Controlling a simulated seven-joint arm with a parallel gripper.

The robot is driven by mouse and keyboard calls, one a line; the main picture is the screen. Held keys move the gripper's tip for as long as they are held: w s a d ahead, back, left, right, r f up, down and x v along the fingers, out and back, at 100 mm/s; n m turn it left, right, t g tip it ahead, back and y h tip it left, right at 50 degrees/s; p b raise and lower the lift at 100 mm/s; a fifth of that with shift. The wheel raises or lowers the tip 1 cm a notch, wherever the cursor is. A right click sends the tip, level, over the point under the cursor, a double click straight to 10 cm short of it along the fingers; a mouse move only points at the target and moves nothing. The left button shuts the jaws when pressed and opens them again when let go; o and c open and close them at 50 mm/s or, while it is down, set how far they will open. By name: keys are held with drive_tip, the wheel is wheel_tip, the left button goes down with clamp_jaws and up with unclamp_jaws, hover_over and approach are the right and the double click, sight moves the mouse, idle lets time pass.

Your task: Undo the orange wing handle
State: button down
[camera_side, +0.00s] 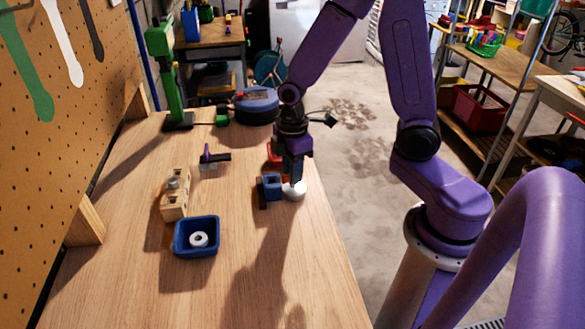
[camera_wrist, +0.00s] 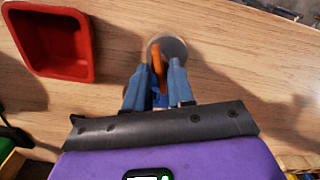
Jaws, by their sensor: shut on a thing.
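The orange wing handle (camera_wrist: 158,58) shows in the wrist view between my gripper's fingertips, above a round grey-white base (camera_wrist: 175,47). My gripper (camera_wrist: 159,72) is shut on the handle, with one blue-grey finger on each side. In the side view my gripper (camera_side: 291,178) points down over the pale round base (camera_side: 294,191) near the right edge of the workbench. The fingers hide most of the handle there. A blue block (camera_side: 271,184) stands just left of the base, close to the fingers.
A red tray (camera_wrist: 90,70) lies near my gripper. On the bench (camera_side: 130,270) are a blue tray (camera_side: 181,248) holding a white ring, a beige block (camera_side: 175,206), a small purple-handled piece (camera_side: 205,153), a green stand (camera_side: 165,80) and a round blue object (camera_side: 256,103). The front bench is clear.

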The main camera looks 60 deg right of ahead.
drive_tip(key=n, duration=0.5)
drive_tip(key=shift+n, duration=0.3)
drive_tip(key=n, duration=0.5)
drive_tip(key=shift+n, duration=0.4)
drive_tip(key=c, duration=1.2)
unclamp_jaws()
drive_tip(key=shift+r, duration=0.1)
wheel_tip(320, 180, up, 17)
drive_tip(key=shift+r, duration=0.15)
